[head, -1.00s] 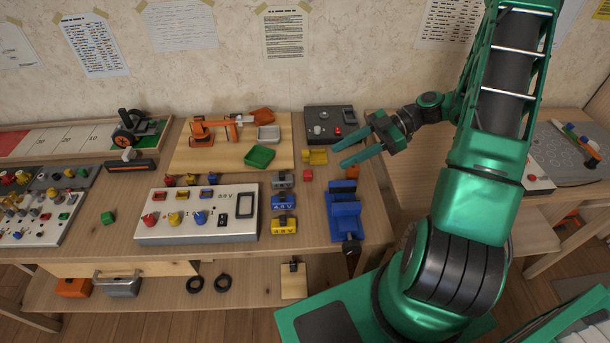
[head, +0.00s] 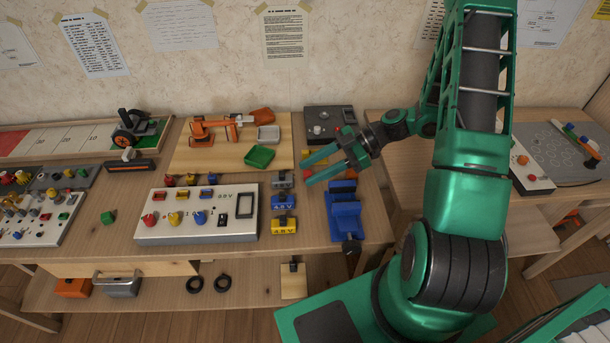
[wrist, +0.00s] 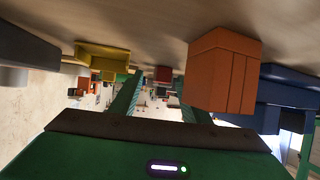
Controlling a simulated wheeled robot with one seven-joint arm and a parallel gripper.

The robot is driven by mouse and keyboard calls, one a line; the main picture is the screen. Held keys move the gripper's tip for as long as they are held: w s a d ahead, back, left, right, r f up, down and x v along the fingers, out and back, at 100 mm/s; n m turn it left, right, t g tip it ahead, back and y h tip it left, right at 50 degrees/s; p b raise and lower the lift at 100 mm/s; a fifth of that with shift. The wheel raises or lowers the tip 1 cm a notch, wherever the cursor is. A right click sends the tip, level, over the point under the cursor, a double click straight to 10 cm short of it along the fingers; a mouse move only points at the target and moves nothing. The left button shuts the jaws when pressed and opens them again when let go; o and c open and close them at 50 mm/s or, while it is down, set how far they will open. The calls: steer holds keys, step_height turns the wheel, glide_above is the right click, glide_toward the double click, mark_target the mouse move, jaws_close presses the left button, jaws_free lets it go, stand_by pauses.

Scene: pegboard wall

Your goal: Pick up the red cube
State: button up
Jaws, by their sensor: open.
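The red cube (wrist: 163,74) shows small in the wrist view, ahead of my gripper (wrist: 155,92) and between the lines of its two green fingers.
An orange block (wrist: 222,72) stands close on the right in the wrist view. The blue vise (head: 345,210) is just below the fingers. A yellow part (wrist: 103,57) and battery blocks (head: 284,202) are near. The control panel (head: 178,230) lies left.

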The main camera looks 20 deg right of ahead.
steer(key=shift+c, duration=0.4)
jaws_close()
